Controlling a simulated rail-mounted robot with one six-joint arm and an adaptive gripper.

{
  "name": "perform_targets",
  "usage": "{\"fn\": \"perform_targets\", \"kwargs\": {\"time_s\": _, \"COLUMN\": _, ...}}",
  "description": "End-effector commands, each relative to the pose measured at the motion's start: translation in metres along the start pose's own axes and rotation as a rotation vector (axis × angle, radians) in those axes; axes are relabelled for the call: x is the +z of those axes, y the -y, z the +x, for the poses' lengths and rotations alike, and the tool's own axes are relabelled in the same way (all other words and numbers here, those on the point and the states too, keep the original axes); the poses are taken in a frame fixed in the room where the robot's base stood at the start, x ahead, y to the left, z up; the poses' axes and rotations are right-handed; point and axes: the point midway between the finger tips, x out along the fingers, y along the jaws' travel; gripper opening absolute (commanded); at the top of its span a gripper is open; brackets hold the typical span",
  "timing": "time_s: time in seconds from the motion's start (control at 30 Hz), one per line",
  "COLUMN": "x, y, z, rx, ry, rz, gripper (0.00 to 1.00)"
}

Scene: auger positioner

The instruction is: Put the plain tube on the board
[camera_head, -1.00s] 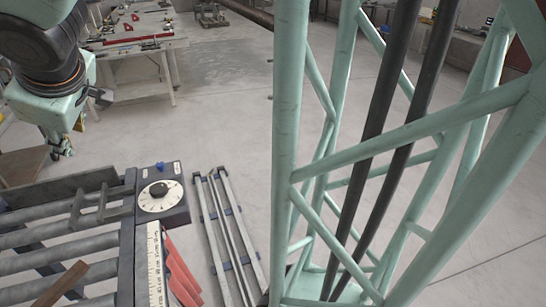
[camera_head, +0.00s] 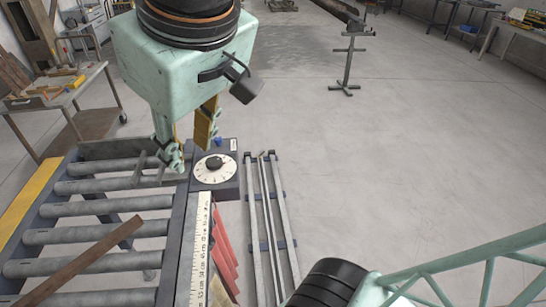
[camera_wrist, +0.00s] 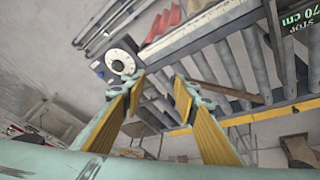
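My gripper (camera_head: 188,150) hangs over the far end of a roller table, beside the dial box. In the wrist view my gripper (camera_wrist: 160,82) has its two yellow-backed fingers spread apart, with nothing between them. Long grey bars or tubes (camera_head: 270,235) lie side by side on a low rack right of the roller table. I cannot tell which of these is the plain tube. A brown wooden strip (camera_head: 82,262) lies slantwise across the rollers and also shows in the wrist view (camera_wrist: 226,91). I cannot tell whether it is the board.
The roller table (camera_head: 178,245) has a white scale strip (camera_head: 198,250) along its right side. A dial box (camera_head: 215,170) stands at its far right corner. Red pieces (camera_head: 223,250) sit right of the scale. A workbench (camera_head: 60,90) stands far left. Open floor lies right.

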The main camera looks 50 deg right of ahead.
Motion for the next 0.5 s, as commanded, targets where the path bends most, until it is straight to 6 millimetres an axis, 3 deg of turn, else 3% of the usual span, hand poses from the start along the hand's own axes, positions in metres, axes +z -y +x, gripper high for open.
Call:
{"fn": "perform_targets", "kwargs": {"time_s": 0.03, "x": 0.018, "y": 0.008, "z": -0.004, "rx": -0.021, "ry": 0.015, "rz": 0.017, "gripper": 0.28}}
{"fn": "perform_targets", "kwargs": {"time_s": 0.2, "x": 0.049, "y": 0.029, "z": -0.015, "rx": -0.075, "ry": 0.056, "rz": 0.049, "gripper": 0.28}}
{"fn": "perform_targets", "kwargs": {"time_s": 0.5, "x": 0.068, "y": 0.042, "z": -0.023, "rx": -0.109, "ry": 0.08, "rz": 0.062, "gripper": 0.28}}
